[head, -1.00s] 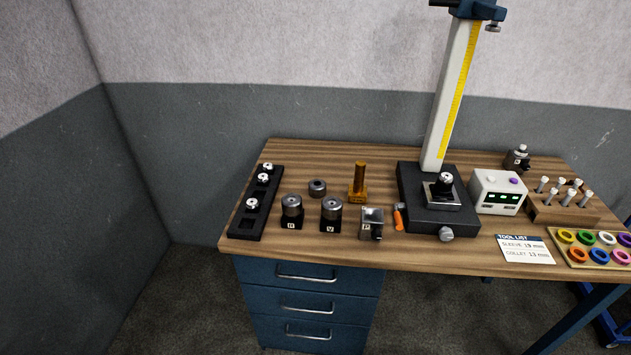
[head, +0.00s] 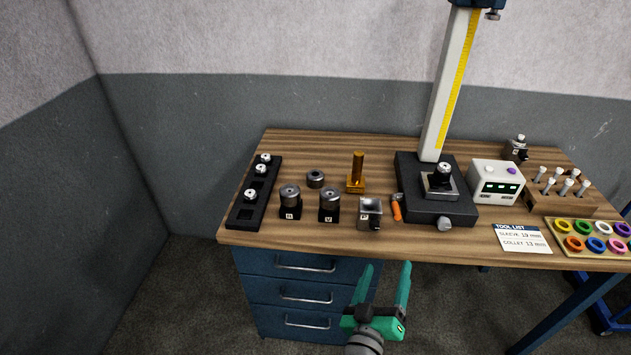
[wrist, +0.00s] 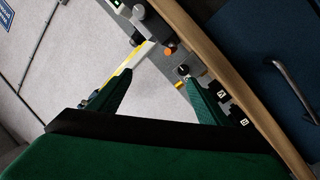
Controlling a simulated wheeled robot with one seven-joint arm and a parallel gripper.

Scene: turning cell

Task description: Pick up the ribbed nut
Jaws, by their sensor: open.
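A loose dark grey ring-shaped nut (head: 315,178) with an open centre lies on the bench, behind the marked blocks and left of the brass post. It looks like the ribbed nut, but ribs are too small to make out. My gripper (head: 386,268) is open and empty in front of the bench's front edge, to the right of and well short of the nut. In the wrist view both green fingers of my gripper (wrist: 158,98) stand apart with nothing between them. I cannot make out the nut there; a finger may hide it.
Blocks marked R (head: 290,209) and V (head: 329,212) carry metal cylinders in front of the nut. A funnel-topped block (head: 369,217), a brass post (head: 357,172), an orange-handled tool (head: 396,208) and a tall measuring stand (head: 437,207) lie rightward. A black rack (head: 245,212) stands left.

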